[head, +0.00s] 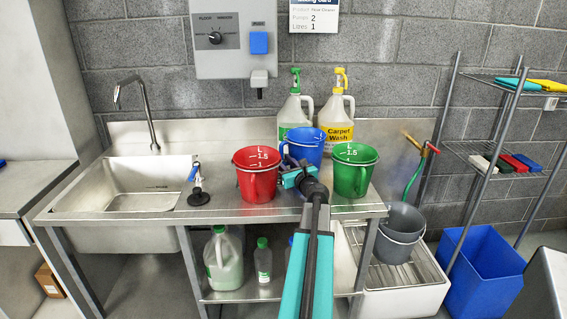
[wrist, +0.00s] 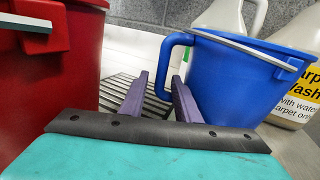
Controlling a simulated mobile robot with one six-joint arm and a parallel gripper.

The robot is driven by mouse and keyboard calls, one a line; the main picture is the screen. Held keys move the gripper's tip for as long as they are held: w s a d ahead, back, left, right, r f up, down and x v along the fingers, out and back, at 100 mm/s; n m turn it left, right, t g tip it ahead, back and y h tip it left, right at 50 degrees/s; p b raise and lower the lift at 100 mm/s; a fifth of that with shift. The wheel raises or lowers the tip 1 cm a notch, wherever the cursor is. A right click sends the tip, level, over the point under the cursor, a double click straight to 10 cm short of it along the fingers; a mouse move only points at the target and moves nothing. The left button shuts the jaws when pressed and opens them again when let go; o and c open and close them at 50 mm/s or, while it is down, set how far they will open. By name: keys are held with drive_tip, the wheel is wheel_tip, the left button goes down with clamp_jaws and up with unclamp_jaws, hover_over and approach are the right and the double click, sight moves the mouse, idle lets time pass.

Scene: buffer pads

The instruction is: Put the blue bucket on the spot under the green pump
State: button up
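The blue bucket (head: 309,143) stands upright on the steel counter, between the red and green buckets and in front of the bottles. The bottle with the green pump (head: 296,80) is behind it; the spot under the pump is hidden in the head view. My gripper (head: 290,166) is in front of the blue bucket, beside the red one. In the wrist view, my gripper's purple fingers (wrist: 161,84) are apart, with the blue bucket's handle (wrist: 163,72) showing between their tips. The blue bucket's body (wrist: 235,75) is to the right. I cannot tell whether the fingers touch the handle.
The red bucket (head: 257,176) is close on the left and the green bucket (head: 354,170) on the right. A yellow-pump bottle (head: 340,105) stands behind. A ridged grate (wrist: 122,92) shows beyond the fingers. The sink (head: 140,185) is at left.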

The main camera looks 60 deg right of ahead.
idle(0.4)
drive_tip(key=shift+b+v, duration=0.35)
drive_tip(key=shift+v, duration=5.65)
drive_tip(key=shift+r, duration=0.1)
